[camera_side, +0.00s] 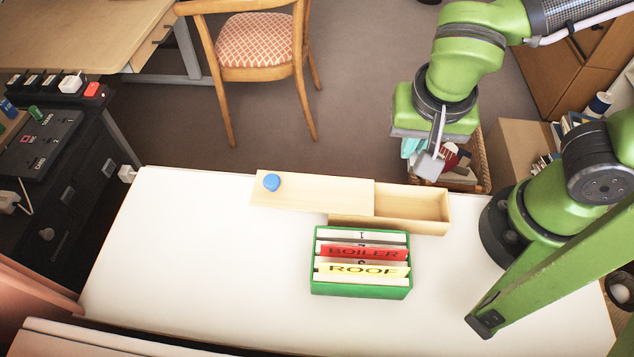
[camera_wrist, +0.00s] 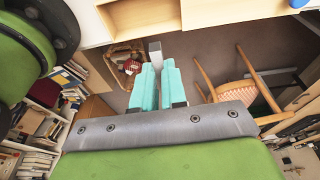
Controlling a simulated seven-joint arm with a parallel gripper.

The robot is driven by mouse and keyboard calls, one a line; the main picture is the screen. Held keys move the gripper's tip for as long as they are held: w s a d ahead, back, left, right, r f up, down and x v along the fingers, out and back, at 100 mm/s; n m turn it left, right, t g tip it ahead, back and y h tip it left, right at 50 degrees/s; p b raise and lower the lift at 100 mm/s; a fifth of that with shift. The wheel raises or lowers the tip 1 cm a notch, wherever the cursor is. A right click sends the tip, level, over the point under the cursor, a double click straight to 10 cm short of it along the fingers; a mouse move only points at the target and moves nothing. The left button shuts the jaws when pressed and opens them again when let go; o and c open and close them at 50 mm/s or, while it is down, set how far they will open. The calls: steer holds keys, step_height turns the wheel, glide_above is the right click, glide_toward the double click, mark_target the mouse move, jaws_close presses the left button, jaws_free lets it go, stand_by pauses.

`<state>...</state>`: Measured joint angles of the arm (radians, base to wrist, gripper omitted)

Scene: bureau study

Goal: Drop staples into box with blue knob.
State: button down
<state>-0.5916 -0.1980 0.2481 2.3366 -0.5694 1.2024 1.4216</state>
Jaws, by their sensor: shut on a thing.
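My gripper (camera_side: 424,148) hangs beyond the far edge of the white table, above and behind the open end of the box. In the wrist view its teal fingers (camera_wrist: 158,68) are closed on a small grey block, the staples (camera_wrist: 155,50). The staples also show as a grey piece in the side view (camera_side: 430,164). The pale wooden box (camera_side: 432,226) lies on the table with its sliding lid (camera_side: 325,193) pushed left. The blue knob (camera_side: 271,182) is on the lid's left end. The box's right part is open, and the visible inside looks empty.
A green card holder (camera_side: 362,290) with BOILER and ROOF cards stands just in front of the box. A wicker basket (camera_side: 470,182) is on the floor below the gripper. The table (camera_side: 190,260) is clear at left. A chair (camera_side: 258,60) stands behind.

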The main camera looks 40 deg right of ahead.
steer(key=shift+f, duration=2.65)
steer(key=c, duration=1.1)
jaws_free()
steer(key=v, duration=1.7)
steer(key=shift+f, duration=0.1)
